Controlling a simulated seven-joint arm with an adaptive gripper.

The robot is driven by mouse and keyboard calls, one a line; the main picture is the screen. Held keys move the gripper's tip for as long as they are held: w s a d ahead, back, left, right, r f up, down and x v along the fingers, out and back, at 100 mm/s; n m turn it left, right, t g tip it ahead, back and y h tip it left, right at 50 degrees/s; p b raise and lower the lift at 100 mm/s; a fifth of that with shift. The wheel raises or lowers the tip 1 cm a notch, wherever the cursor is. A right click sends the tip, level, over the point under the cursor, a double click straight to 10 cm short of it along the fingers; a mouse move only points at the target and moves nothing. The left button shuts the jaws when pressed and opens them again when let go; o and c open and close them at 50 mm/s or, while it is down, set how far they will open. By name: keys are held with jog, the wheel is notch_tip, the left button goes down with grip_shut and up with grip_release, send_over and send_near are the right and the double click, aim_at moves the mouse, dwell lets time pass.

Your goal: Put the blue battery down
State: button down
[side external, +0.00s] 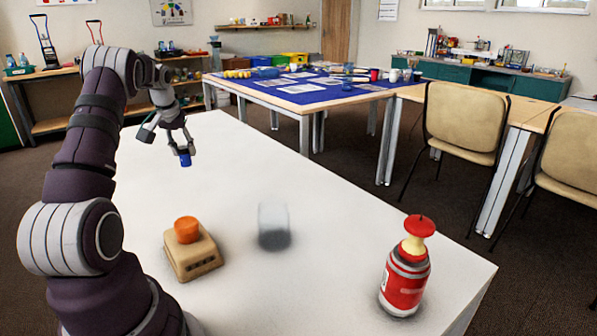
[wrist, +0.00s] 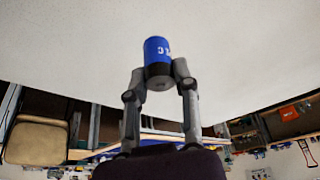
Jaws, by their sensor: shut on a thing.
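The blue battery (wrist: 158,52) is a short cylinder with a blue body, a dark band and white marks. It sits between the fingertips of my gripper (wrist: 159,75), which is shut on it. In the side external view the battery (side external: 185,160) hangs below my gripper (side external: 183,148), over the far left part of the white table (side external: 330,220). It looks held above the tabletop, though the exact gap is hard to tell.
A beige box with an orange knob (side external: 194,250) stands at the table's near left. A clear glass with a dark bottom (side external: 273,228) is near the middle. A red bottle with a yellow and red top (side external: 405,268) stands at the near right. Table space between is clear.

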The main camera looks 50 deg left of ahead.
aim_at(183, 146)
notch_tip(183, 146, up, 3)
jog(key=shift+r, duration=0.1)
jog(key=w+d+m+t+h, duration=0.1)
jog(key=w+d+m, duration=0.15)
jog(key=d, duration=0.35)
jog(key=w+d+r+m+h, duration=0.1)
jog(key=w+d+m, duration=0.15)
jog(key=d, duration=0.25)
jog(key=w+d+m+t+h, duration=0.1)
jog(key=w+d+m, duration=0.15)
jog(key=d, duration=0.35)
jog(key=s+d+f+m+h, duration=0.1)
jog(key=s+d+m+h, duration=0.2)
jog(key=d+m, duration=0.95)
jog(key=d+f+n, duration=0.3)
jog(key=d+f, duration=0.1)
jog(key=f, duration=0.6)
jog(key=w, duration=0.5)
jog(key=w+a+f, duration=0.1)
jog(key=w, duration=0.9)
jog(key=shift+w+a+f, duration=0.1)
jog(key=shift+a+f, duration=0.2)
jog(key=shift+f, duration=0.05)
jog(key=shift+w+f, duration=0.15)
jog(key=shift+f, duration=1.55)
jog(key=shift+f, duration=0.15)
